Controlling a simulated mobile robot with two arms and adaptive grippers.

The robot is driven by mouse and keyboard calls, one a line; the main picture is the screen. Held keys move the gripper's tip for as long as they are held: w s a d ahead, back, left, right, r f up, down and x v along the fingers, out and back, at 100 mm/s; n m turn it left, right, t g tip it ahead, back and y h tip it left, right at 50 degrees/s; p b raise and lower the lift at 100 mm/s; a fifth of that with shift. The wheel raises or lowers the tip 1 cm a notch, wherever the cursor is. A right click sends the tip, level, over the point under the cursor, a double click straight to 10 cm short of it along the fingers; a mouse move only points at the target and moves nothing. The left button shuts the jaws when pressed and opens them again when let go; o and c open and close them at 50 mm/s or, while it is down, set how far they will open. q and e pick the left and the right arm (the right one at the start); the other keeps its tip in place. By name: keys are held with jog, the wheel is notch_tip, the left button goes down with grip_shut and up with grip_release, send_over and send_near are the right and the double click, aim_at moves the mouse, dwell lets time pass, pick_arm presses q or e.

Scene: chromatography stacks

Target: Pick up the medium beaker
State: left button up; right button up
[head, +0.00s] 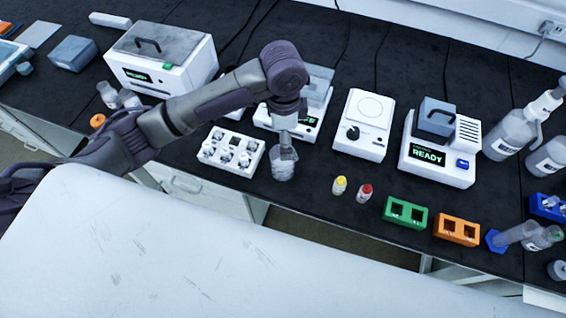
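A clear glass beaker (281,171) stands upright on the dark bench near its front edge. I take it to be the medium beaker. My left gripper (287,150) points down at this beaker, with its fingers at or just inside the rim. The fingers are small and partly merged with the glass, so I cannot tell whether they grip the wall. My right gripper is not in view.
A white rack with vials (214,160) stands just left of the beaker, and a white device (268,122) is behind it. Yellow-capped (339,186) and red-capped (365,193) vials, then green (405,219) and orange (456,238) blocks, lie to the right.

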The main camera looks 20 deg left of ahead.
pick_arm(q)
send_over(283, 163)
jog(key=s, duration=0.2)
notch_tip(283, 163, down, 8)
jog(key=shift+s+d+f+p, duration=0.15)
jog(key=shift+f+p, duration=0.3)
jog(key=shift+f, duration=0.9)
jog(key=shift+d+f+p, duration=0.2)
jog(key=shift+f+p, duration=0.2)
jog(key=shift+f, duration=0.95)
jog(key=c, duration=1.3)
jog(key=shift+r, duration=0.25)
